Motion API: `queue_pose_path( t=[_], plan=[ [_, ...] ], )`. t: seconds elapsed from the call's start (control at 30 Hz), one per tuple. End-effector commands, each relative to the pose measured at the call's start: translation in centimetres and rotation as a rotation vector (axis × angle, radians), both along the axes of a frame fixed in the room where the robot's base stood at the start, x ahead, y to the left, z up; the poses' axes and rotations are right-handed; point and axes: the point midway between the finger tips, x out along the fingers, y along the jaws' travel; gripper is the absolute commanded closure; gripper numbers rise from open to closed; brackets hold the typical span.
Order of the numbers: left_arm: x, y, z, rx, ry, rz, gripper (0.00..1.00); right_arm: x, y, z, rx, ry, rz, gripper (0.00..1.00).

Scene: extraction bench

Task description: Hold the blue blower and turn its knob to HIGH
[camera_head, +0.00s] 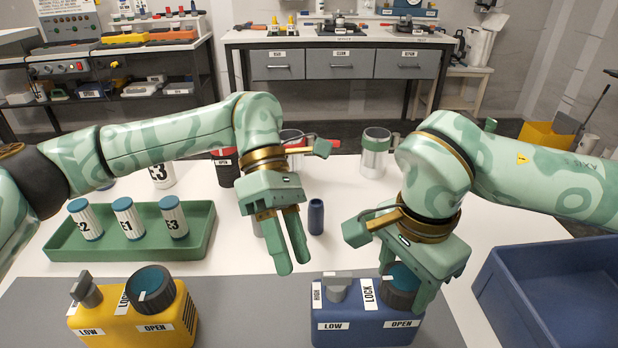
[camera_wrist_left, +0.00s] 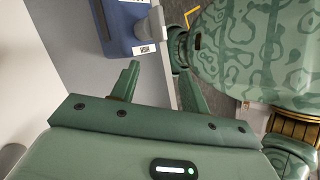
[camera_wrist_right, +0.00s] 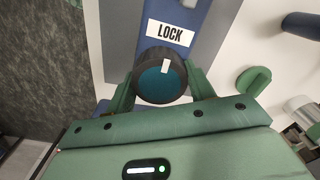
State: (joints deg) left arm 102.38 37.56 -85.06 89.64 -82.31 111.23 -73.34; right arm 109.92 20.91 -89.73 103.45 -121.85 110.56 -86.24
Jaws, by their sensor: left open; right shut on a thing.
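The blue blower (camera_head: 360,334) stands on the grey mat at the front right. Its grey knob (camera_head: 337,290) sits on top at the left, between the HIGH and LOW labels; its setting is hard to tell. A black dial with a teal top (camera_head: 402,279) sits at its right, its white mark towards LOCK. My right gripper (camera_head: 405,285) is shut around this dial, a finger on each side; the right wrist view shows the dial (camera_wrist_right: 161,80) too. My left gripper (camera_head: 292,266) is open and empty, above the table behind and left of the blower.
A yellow blower (camera_head: 135,325) stands on the mat at the left. A green tray (camera_head: 125,252) with several bottles lies behind it. A dark blue bottle (camera_head: 316,217) stands just right of my left fingers. A blue bin (camera_head: 555,295) is at the right.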

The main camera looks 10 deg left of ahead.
Motion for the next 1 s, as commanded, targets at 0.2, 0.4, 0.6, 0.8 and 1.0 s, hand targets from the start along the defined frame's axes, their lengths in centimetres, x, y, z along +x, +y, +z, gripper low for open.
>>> queue_pose_path(
  t=[0.2, 0.4, 0.6, 0.8, 1.0],
  plan=[
    [0.9, -1.1, 4.9, -0.038, -0.406, -0.282, 0.55, 0.0, 0.0, 0.0, 0.0, 0.0, 0.0, 0.8],
    [1.1, -2.0, 8.6, -0.031, -0.563, -0.353, 0.55, 0.0, 0.0, 0.0, 0.0, 0.0, 0.0, 0.8],
    [1.1, -2.3, 10.4, -0.024, -0.619, -0.365, 0.55, 0.0, 0.0, 0.0, 0.0, 0.0, 0.0, 0.8],
    [1.1, -2.4, 10.7, -0.024, -0.626, -0.365, 0.55, 0.0, 0.0, 0.0, 0.0, 0.0, 0.0, 0.8],
    [1.1, -2.4, 10.7, -0.024, -0.624, -0.364, 0.55, 0.0, 0.0, 0.0, 0.0, 0.0, 0.0, 0.8]
  ],
)
